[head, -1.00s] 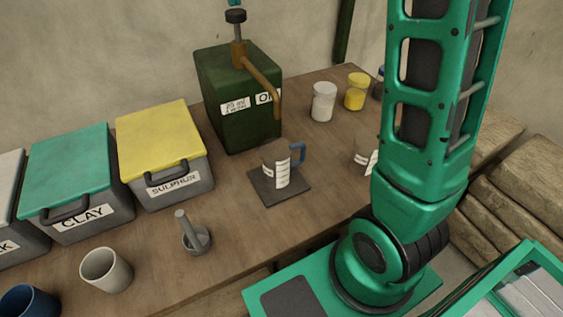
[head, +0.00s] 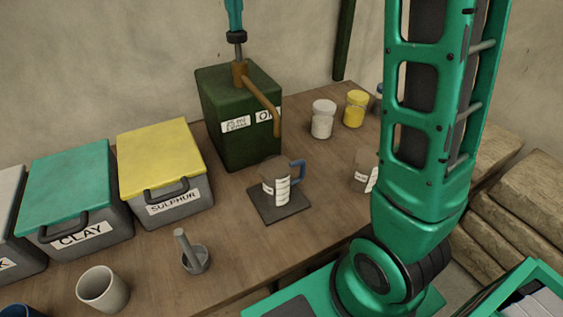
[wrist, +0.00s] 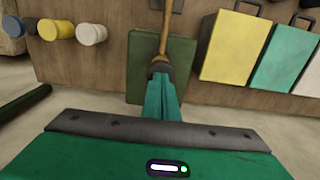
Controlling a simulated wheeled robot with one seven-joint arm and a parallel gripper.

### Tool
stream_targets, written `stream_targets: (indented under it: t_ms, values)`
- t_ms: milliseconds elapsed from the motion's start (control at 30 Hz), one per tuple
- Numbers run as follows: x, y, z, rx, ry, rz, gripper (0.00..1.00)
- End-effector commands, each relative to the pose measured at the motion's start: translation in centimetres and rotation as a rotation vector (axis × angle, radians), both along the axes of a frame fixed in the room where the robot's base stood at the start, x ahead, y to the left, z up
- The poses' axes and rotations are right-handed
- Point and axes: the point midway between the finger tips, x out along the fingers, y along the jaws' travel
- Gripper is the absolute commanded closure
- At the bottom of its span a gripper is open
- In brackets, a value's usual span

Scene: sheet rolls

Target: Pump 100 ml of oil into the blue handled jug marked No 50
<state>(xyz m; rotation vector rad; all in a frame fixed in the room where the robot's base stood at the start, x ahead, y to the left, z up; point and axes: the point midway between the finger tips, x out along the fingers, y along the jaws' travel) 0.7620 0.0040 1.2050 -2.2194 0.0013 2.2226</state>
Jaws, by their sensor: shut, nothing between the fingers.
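The dark green oil pump can (head: 235,140) stands at the back of the bench, with a brown spout (head: 262,95) and a black pump knob (head: 237,37) on a grey rod. My gripper (head: 235,24) is shut and empty, upright directly over the knob; its tips seem to meet the knob's top. In the wrist view my shut fingers (wrist: 161,75) point down at the pump. A grey-brown jug with a blue handle (head: 275,182) stands upright on a dark square plate (head: 280,212), near and below the spout's end. Its label is too small to read.
A second labelled vessel (head: 362,172) is partly hidden by my arm. White (head: 322,120) and yellow (head: 354,109) jars stand behind it. Sulphur (head: 160,160) and clay (head: 65,190) bins, a mortar (head: 194,260) and a pale cup (head: 102,290) are on the left.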

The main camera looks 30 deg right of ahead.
Motion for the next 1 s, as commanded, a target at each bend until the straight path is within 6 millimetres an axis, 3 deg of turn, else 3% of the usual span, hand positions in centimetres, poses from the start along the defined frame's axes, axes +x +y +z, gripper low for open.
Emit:
stream_targets:
  t_ms: [1000]
  values:
    - [0.0,0.1,-3.1,0.001,0.002,0.003,1.0]
